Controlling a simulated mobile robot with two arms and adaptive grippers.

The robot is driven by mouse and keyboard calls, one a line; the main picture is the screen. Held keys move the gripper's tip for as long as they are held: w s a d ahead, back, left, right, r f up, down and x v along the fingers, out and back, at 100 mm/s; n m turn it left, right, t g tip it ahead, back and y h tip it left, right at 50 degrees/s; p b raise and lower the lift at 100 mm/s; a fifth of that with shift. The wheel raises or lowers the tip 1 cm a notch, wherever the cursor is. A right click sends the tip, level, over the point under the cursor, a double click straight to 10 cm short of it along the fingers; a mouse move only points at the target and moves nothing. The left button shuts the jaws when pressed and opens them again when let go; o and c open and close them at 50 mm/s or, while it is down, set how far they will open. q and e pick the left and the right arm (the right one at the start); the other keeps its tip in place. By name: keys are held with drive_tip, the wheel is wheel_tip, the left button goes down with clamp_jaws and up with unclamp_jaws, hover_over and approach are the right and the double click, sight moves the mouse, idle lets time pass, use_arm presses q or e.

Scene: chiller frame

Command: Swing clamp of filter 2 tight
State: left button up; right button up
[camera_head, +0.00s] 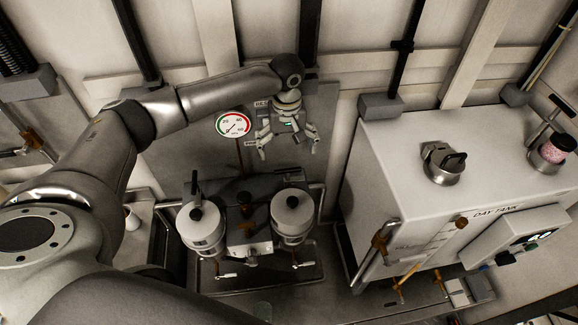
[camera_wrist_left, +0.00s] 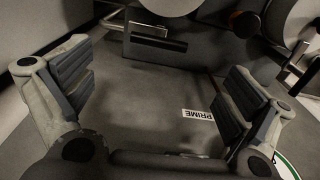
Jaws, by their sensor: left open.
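Two white filter canisters with black top knobs stand side by side in a dark frame, a left canister (camera_head: 203,228) and a right canister (camera_head: 292,216). I cannot read which is filter 2. Small pale-ended levers hang below them, a left lever (camera_head: 227,275) and a right lever (camera_head: 301,265); I cannot tell if either clamp is tight. My left gripper (camera_head: 288,150) is open and empty, above and behind the right canister, touching nothing visible. In the left wrist view its fingers (camera_wrist_left: 155,100) are wide apart, with canister parts at the top edge. My right gripper is out of view.
A round gauge (camera_head: 233,124) stands left of my left gripper. A PRIME label (camera_wrist_left: 198,115) lies on the panel in the wrist view. The white day tank (camera_head: 400,180) stands to the right. A dark handle (camera_head: 195,187) rises behind the left canister.

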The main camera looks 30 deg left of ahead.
sight(288, 169)
use_arm(q)
wheel_tip(288, 169, down, 5)
drive_tip(key=shift+r+p, duration=0.1)
drive_tip(key=shift+p, duration=0.65)
wheel_tip(288, 169, down, 4)
drive_tip(key=shift+r+p, duration=0.15)
drive_tip(key=shift+p, duration=0.25)
drive_tip(key=shift+f, duration=0.45)
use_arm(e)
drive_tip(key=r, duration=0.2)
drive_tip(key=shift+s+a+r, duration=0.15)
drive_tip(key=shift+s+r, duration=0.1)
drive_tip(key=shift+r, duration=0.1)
use_arm(q)
drive_tip(key=c, duration=1.1)
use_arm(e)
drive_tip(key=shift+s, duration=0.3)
